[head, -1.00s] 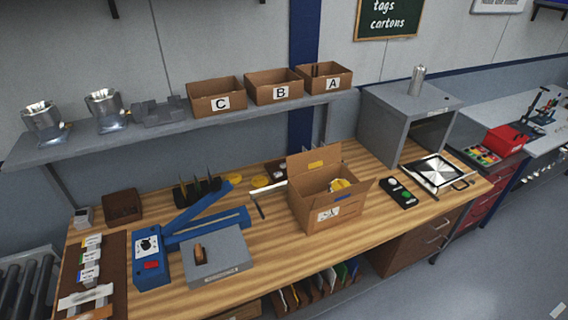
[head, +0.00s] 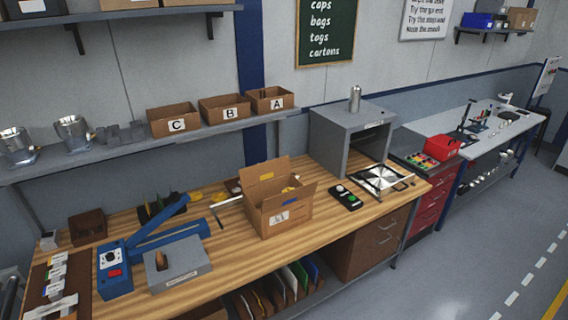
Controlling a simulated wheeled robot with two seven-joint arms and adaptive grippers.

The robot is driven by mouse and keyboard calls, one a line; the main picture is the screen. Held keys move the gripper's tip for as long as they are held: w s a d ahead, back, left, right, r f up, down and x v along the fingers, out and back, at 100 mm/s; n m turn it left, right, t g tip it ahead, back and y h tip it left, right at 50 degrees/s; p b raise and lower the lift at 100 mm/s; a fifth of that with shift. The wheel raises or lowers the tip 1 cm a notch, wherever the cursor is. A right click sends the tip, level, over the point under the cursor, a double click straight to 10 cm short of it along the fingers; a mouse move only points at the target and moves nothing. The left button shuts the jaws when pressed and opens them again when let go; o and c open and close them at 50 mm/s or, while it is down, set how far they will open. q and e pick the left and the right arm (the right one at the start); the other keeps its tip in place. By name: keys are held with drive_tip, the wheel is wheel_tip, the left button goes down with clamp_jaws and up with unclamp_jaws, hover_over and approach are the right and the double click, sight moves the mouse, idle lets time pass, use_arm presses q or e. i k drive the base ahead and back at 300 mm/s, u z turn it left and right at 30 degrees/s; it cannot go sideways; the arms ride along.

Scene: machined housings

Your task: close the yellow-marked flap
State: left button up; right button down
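An open cardboard carton (head: 284,217) stands on the wooden workbench (head: 228,257). Its back flap (head: 267,170) stands up and bears a yellow mark (head: 266,176). Another flap (head: 302,190) sticks out at its right side. A front flap with a blue mark (head: 288,202) shows at the near edge. Some yellow and white contents show inside, too small to make out. Neither of my grippers is in view.
A blue heat-sealer-like device (head: 115,270) and a grey block (head: 178,268) stand left of the carton. A black button box (head: 343,197) lies to its right, before a grey open cabinet (head: 340,143). Boxes A, B and C (head: 224,108) stand on the shelf above.

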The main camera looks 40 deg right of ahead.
sight(253, 175)
drive_tip(key=z, duration=0.75)
drive_tip(key=i, duration=1.4)
drive_tip(key=u, duration=0.2)
